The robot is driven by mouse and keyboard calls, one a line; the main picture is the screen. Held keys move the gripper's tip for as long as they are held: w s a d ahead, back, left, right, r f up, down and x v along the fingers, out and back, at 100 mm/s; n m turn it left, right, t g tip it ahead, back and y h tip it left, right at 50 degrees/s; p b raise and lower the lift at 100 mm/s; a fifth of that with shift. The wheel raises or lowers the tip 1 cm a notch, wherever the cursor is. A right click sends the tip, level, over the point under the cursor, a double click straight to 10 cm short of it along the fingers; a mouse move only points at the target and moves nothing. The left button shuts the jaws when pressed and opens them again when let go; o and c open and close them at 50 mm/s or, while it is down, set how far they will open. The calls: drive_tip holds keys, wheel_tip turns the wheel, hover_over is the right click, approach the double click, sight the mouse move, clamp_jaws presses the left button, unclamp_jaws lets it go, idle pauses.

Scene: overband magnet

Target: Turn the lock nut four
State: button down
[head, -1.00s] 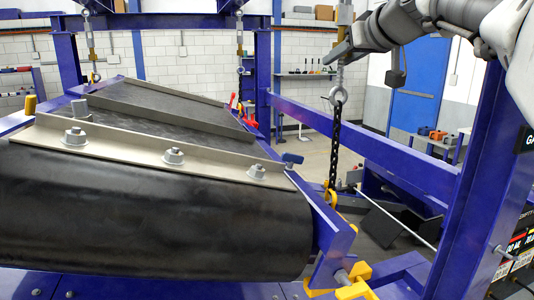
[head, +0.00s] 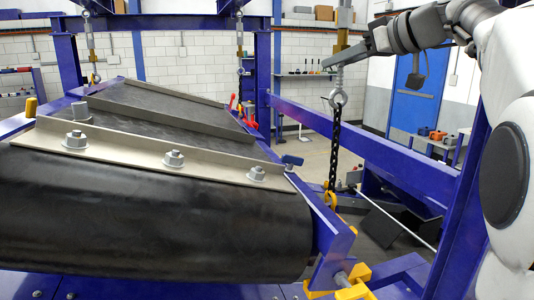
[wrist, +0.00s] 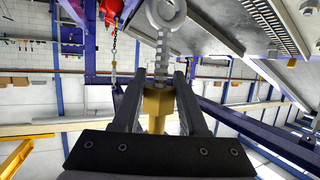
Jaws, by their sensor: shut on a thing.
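A brass lock nut (wrist: 157,99) sits on a grey threaded eye bolt (wrist: 161,45), between the two fingers in the wrist view. My gripper (wrist: 160,83) is shut on this nut, one finger on each side. In the head view my gripper (head: 335,62) reaches in from the right to the hanger at the near right corner. A brass part (head: 342,39) of the hanger shows just above the fingers. The eye (head: 338,97) and a black chain (head: 335,150) hang below. The fingers hide the nut itself in the head view.
The blue-framed magnet body with its black belt (head: 150,210) fills the left. Two more hangers (head: 91,45) (head: 240,45) stand behind it. A blue beam (head: 370,155) and a blue post (head: 465,210) lie near my arm at right. Free air surrounds the hanger's left side.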

drive_tip(key=shift+n+g+y, duration=0.4)
drive_tip(key=shift+n+y, duration=0.1)
drive_tip(key=shift+p, duration=0.6)
drive_tip(key=shift+n+g+y+p, duration=0.3)
drive_tip(key=shift+n+g+y, duration=0.1)
drive_tip(key=shift+c, duration=1.8)
unclamp_jaws()
